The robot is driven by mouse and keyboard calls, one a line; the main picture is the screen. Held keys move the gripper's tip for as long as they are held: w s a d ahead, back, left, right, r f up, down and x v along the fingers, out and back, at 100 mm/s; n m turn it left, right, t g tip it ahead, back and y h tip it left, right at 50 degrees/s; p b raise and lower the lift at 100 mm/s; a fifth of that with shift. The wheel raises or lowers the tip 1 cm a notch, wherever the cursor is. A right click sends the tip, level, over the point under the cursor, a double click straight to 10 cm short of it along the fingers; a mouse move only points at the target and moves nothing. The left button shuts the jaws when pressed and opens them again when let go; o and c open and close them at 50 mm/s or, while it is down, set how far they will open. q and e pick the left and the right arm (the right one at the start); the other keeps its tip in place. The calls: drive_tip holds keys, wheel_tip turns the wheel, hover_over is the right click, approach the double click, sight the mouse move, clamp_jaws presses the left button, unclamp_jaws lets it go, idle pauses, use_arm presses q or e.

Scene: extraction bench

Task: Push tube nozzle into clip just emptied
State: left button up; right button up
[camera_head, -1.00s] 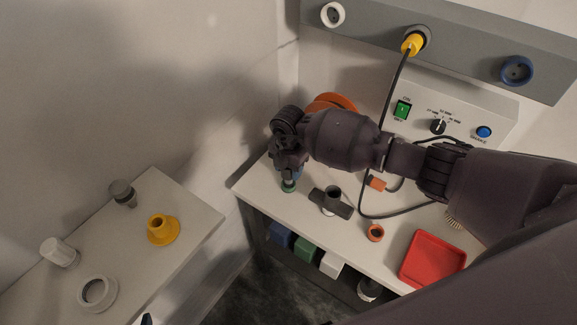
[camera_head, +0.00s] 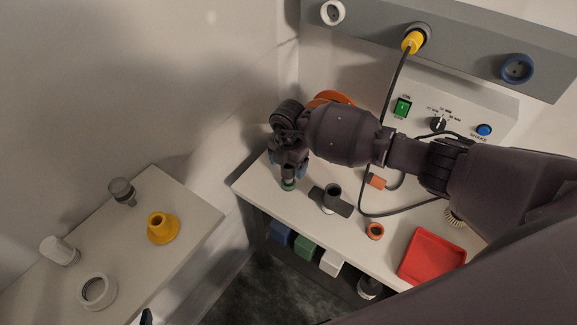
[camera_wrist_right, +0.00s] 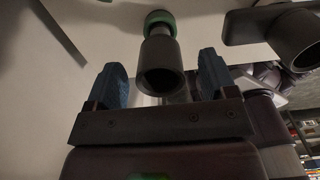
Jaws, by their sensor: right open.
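A dark grey tube nozzle (camera_wrist_right: 161,65) with a green collar (camera_wrist_right: 160,20) at its far end shows in the right wrist view, its round open mouth facing the camera. In the head view the green collar (camera_head: 288,186) is at the bench's left end, under my right gripper (camera_head: 288,170). My right gripper, seen in the wrist view (camera_wrist_right: 165,80), is open, with one blue finger on each side of the nozzle and gaps between. I cannot identify the clip for certain. A small dark and blue tip, possibly my left gripper (camera_head: 147,317), shows at the bottom edge.
A dark tube on a flat crosspiece (camera_head: 332,197) stands close to the right of the gripper. An orange ring (camera_head: 375,231), red tray (camera_head: 432,257) and looping black cable (camera_head: 362,190) are farther right. A side table (camera_head: 190,222) holds a yellow cone (camera_head: 162,229).

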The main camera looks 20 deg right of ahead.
wheel_tip(320, 180, up, 9)
drive_tip(key=shift+r+p, duration=0.15)
drive_tip(key=shift+p, duration=0.3)
idle(0.3)
